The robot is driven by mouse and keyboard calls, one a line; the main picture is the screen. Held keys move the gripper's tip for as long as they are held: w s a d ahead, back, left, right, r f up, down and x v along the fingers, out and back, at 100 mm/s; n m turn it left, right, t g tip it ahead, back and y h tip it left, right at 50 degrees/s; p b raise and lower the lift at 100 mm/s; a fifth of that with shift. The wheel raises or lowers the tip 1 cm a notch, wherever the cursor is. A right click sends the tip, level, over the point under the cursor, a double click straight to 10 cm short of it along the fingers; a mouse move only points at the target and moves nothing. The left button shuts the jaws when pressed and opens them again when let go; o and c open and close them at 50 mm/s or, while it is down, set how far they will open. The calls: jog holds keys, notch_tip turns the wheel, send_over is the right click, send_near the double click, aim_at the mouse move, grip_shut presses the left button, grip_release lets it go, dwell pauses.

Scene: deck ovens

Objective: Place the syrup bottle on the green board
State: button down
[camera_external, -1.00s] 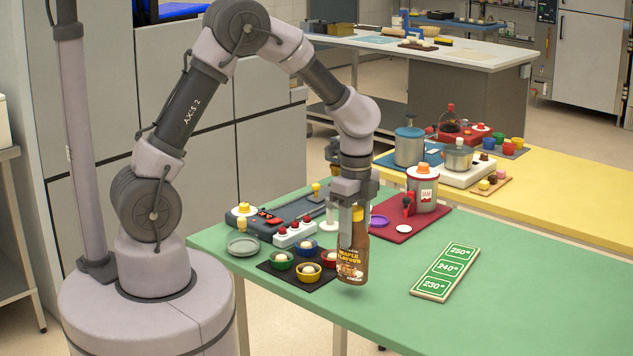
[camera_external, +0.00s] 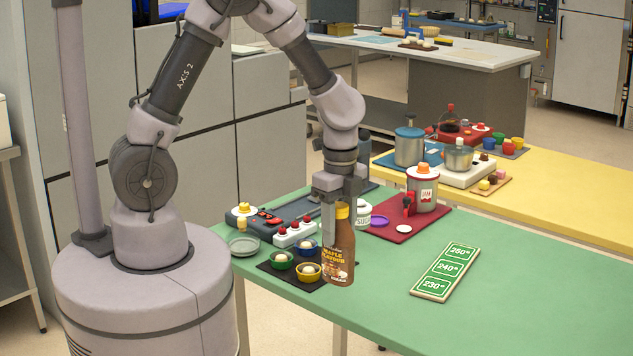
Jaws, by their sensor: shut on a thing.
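The syrup bottle (camera_external: 339,254) is brown with a yellow cap and a "maple flavour" label. My gripper (camera_external: 337,212) points down and is shut on the bottle near its cap. The bottle hangs upright in front of the dark mat with the small bowls and hides part of it. I cannot tell exactly how high its base is above the table. The green board (camera_external: 445,272) lies on the green table to the right of the bottle, clear of it. It has three panels marked 250°, 240° and 230°, with nothing on them.
Small coloured bowls (camera_external: 308,272) stand on a dark mat (camera_external: 287,274) beside the bottle. A jam jar (camera_external: 422,187) stands on a red board (camera_external: 391,229) behind. A switch panel (camera_external: 294,233) lies at the left. The green table (camera_external: 530,290) is clear around the green board.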

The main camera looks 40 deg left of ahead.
jog(key=w+d+f, duration=0.2)
jog(key=w+d, duration=0.3)
jog(key=w, duration=0.4)
jog(key=w+d+f, duration=0.3)
jog(key=w+d, duration=0.3)
jog(key=w, duration=0.4)
jog(key=shift+m, duration=0.4)
jog(key=shift+d+f, duration=0.1)
jog(key=shift+f, duration=0.1)
jog(key=c, duration=0.8)
grip_release()
jog(key=shift+f, duration=0.1)
